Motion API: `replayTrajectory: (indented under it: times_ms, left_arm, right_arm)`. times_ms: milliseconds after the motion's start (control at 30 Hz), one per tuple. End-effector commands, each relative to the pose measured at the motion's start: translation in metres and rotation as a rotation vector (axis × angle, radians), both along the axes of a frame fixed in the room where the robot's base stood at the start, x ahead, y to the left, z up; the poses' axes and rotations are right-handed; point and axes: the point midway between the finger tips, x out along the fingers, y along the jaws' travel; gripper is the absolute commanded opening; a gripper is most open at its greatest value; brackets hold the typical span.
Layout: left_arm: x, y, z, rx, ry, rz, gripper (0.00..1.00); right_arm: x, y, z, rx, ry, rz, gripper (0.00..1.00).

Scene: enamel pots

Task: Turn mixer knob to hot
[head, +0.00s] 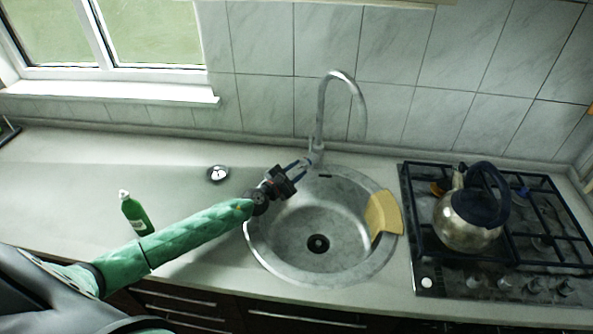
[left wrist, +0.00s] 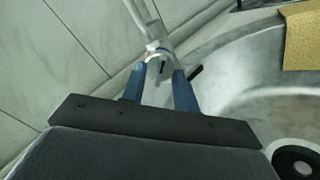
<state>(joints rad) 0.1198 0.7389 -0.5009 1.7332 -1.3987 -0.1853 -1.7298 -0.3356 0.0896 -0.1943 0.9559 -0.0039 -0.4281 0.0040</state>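The mixer tap (head: 319,125) is a grey metal column with a tall arched spout at the back rim of the round sink. My left gripper (head: 305,164) reaches over the sink's left side to the tap's base, where the knob is too small to make out. In the left wrist view its two blue fingers (left wrist: 159,72) stand apart, with the tap base (left wrist: 158,54) at or just beyond their tips. A short dark stick-like part (left wrist: 195,73) shows beside the right finger. I cannot tell whether the fingers touch the tap. My right gripper is out of view.
The round sink (head: 258,247) has a yellow piece (head: 383,214) on its right rim. A kettle (head: 466,222) stands on the gas hob (head: 420,254) at right. A green bottle (head: 137,214) and a small round metal item (head: 217,174) are on the left counter. A tiled wall is close behind the tap.

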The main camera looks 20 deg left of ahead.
Motion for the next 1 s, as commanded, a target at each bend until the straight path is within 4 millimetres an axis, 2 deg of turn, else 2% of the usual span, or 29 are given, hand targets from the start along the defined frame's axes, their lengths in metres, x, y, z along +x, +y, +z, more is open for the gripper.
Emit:
replayTrajectory:
  times_ms: [67, 200, 667, 1000]
  left_arm:
    - [0.0, 0.0, 0.0, 0.0, 0.0, 0.0, 0.26]
    - [0.0, 0.0, 0.0, 0.0, 0.0, 0.0, 0.0]
    - [0.0, 0.0, -0.001, -0.06, 0.02, -0.001, 0.0]
    - [0.0, 0.0, -0.001, -0.302, 0.099, 0.0, 0.0]
  right_arm:
    - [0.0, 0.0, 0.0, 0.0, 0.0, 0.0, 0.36]
    - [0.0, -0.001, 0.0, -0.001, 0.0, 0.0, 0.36]
    - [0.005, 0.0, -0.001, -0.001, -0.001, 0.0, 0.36]
    - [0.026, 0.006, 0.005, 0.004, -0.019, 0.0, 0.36]
